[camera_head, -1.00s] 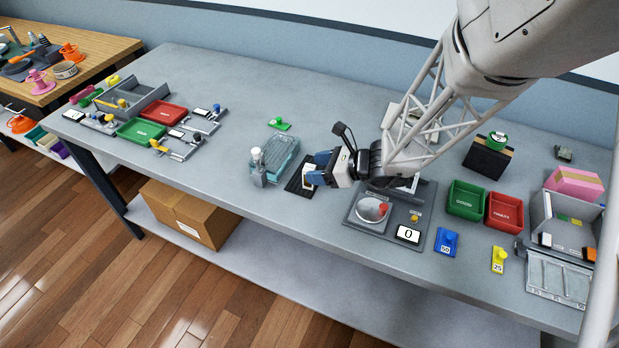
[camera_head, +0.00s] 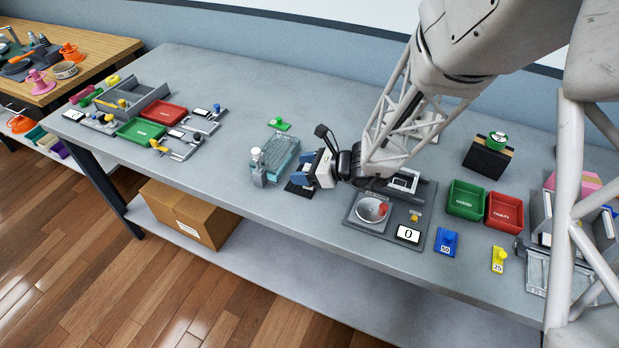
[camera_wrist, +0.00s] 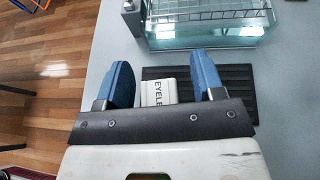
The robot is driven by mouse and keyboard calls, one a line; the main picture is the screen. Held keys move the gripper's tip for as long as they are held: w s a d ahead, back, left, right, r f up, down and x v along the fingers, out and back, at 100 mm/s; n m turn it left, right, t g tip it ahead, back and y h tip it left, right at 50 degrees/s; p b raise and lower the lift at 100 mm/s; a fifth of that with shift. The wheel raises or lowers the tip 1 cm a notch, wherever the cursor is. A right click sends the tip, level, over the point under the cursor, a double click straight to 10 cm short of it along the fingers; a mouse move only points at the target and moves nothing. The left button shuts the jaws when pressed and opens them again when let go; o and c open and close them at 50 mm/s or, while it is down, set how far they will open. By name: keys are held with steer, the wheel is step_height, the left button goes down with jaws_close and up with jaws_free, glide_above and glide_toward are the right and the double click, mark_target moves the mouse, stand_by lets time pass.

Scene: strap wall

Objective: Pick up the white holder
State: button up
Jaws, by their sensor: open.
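The white holder (camera_wrist: 158,92), a small white block with dark lettering partly reading "EYELE", lies on a black ribbed mat (camera_wrist: 238,92) in the wrist view. My gripper (camera_wrist: 163,78) is open, with one blue finger on each side of the holder. Gaps show between the holder and both fingers. The holder's near end is hidden by the gripper body. In the head view my gripper (camera_head: 302,173) is over the mat (camera_head: 293,190) and hides the holder.
A clear teal-tinted box (camera_head: 281,153) with a grey, white-topped fitting (camera_head: 258,168) stands just left of my gripper. A grey scale-like unit with a round pan (camera_head: 369,209) stands to the right. Green (camera_head: 466,199) and red (camera_head: 505,211) trays lie farther right.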

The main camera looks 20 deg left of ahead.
mark_target(304, 168)
steer(key=c, duration=1.1)
steer(key=shift+o, duration=0.2)
steer(key=shift+r, duration=0.1)
steer(key=shift+r, duration=1.05)
steer(key=shift+s+d+r, duration=0.3)
steer(key=shift+s+r, duration=0.05)
steer(key=shift+r, duration=0.35)
steer(key=s+d+r, duration=0.1)
steer(key=s+d, duration=0.9)
steer(key=s, duration=0.1)
steer(key=shift+r, duration=0.15)
steer(key=shift+s, duration=0.1)
